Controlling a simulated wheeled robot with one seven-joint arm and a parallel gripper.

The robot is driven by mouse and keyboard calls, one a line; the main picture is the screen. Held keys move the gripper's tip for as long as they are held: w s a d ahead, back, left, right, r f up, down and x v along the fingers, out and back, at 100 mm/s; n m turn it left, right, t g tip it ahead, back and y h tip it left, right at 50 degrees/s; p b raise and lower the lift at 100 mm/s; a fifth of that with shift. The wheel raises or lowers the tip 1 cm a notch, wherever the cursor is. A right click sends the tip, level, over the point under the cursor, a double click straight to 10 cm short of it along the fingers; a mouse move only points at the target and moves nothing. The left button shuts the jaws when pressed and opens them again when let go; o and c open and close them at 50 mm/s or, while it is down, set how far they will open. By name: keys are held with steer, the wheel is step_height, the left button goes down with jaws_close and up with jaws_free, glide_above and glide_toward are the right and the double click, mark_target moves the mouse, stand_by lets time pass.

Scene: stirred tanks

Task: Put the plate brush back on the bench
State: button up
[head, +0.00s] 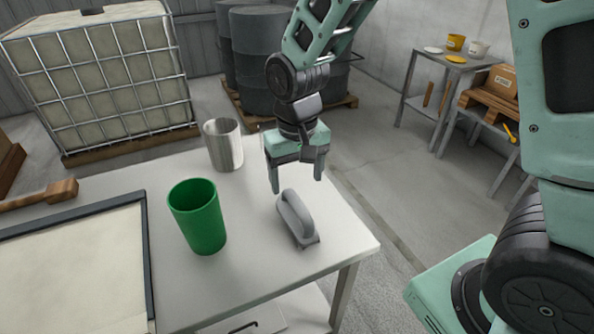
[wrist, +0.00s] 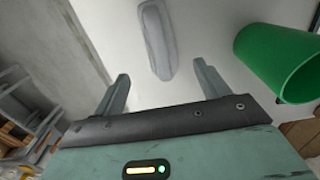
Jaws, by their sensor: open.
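The plate brush (head: 296,218), grey with a rounded handle, lies on the white bench (head: 255,262) near its right edge. It also shows in the wrist view (wrist: 157,40), beyond and between the fingertips. My gripper (head: 297,184) is open and empty, with its fingers pointing down, above and just behind the brush. In the wrist view its two fingers (wrist: 160,72) stand apart with nothing between them. The brush appears to rest on the bench, apart from the fingers.
A green cup (head: 198,216) stands left of the brush, and a metal cup (head: 223,145) stands behind it. A dark-framed tray (head: 148,262) and a wooden-handled tool (head: 45,195) are at the left. Bare bench lies in front of the brush.

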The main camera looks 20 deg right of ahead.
steer(key=shift+r, duration=0.45)
steer(key=s+a+r+n, duration=0.2)
steer(key=s+a+n, duration=0.1)
steer(key=s, duration=0.6)
steer(key=s+a+r+n, duration=0.3)
steer(key=s+n, duration=0.1)
steer(key=s, duration=0.6)
steer(key=shift+s+a+r+n+y, duration=0.2)
steer(key=shift+r+n+y, duration=0.1)
steer(key=shift+r+n, duration=0.1)
